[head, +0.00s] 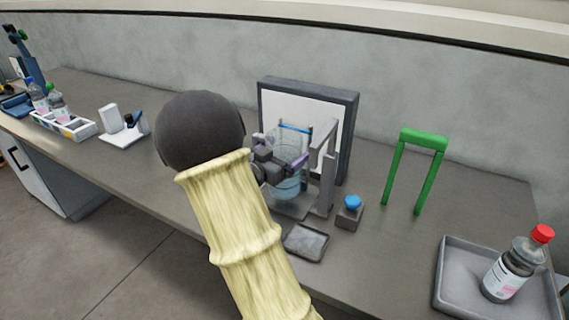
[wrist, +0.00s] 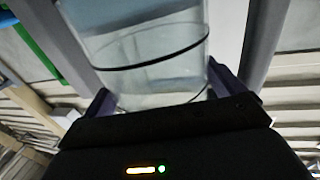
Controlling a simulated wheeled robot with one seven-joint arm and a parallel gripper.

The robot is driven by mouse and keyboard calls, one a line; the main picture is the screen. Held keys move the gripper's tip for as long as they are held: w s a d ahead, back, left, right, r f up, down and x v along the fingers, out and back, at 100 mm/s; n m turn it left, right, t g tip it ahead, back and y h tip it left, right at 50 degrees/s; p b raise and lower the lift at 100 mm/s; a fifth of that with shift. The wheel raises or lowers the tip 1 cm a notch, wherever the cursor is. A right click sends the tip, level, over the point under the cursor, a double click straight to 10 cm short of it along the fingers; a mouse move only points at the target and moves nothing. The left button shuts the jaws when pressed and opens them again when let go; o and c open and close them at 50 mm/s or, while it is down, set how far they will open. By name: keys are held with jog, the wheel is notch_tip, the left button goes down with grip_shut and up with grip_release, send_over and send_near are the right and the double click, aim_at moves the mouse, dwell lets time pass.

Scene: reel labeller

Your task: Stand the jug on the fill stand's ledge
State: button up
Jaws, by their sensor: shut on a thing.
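The jug (head: 289,184) is a clear vessel with a bluish tint, upright in the head view. My gripper (head: 281,160) is shut on it, and my arm comes in from the lower left. In the wrist view the jug's clear wall with a dark ring (wrist: 145,50) fills the space between the fingers of my gripper (wrist: 165,88). The fill stand (head: 327,170) is a grey upright frame with a light base plate, close around the jug's right side. I cannot tell whether the jug's bottom touches the ledge; my gripper and the jug hide part of it.
A framed white panel (head: 338,112) stands behind the stand. A blue-topped button box (head: 349,212) and a small dark tray (head: 306,242) are near its base. A green arch (head: 418,165) and a tray (head: 454,284) with a red-capped bottle (head: 507,272) are to the right.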

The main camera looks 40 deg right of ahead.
jog(key=shift+f, duration=1.7)
jog(key=shift+f+b, duration=0.2)
jog(key=shift+b, duration=0.15)
jog(key=o, duration=1)
jog(key=shift+r, duration=0.1)
jog(key=shift+a, duration=0.1)
jog(key=a, duration=0.4)
jog(key=s+a, duration=0.1)
jog(key=a, duration=0.2)
jog(key=s+a, duration=0.1)
jog(key=a, duration=0.3)
jog(key=shift+s+a, duration=0.15)
jog(key=shift+a, duration=0.15)
jog(key=shift+s, duration=0.15)
